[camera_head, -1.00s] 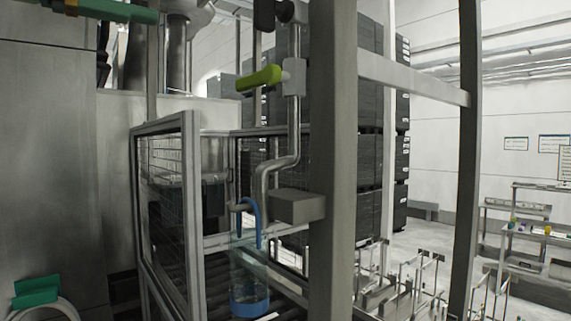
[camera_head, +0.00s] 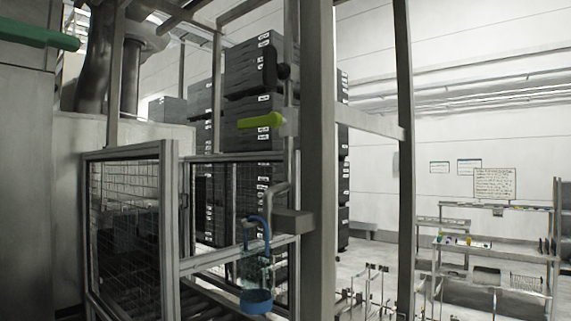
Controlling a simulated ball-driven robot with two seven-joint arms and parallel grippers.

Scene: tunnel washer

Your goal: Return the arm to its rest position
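Neither of my arms nor my grippers shows in the head view. A clear container (camera_head: 256,270) with a blue base and a blue curved top piece is at the lower middle, under a thin pipe. Whether it hangs or stands cannot be told. A yellow-green lever handle (camera_head: 261,120) points left from the pipework above it. A dark green handle (camera_head: 38,37) enters at the upper left.
A wire-mesh cage with a metal frame (camera_head: 170,240) stands at the left, beside a grey post (camera_head: 319,160). Stacked black crates (camera_head: 250,65) stand behind. A shelf rack (camera_head: 480,245) and wall signs (camera_head: 494,184) are at the right. Some floor shows between post and rack.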

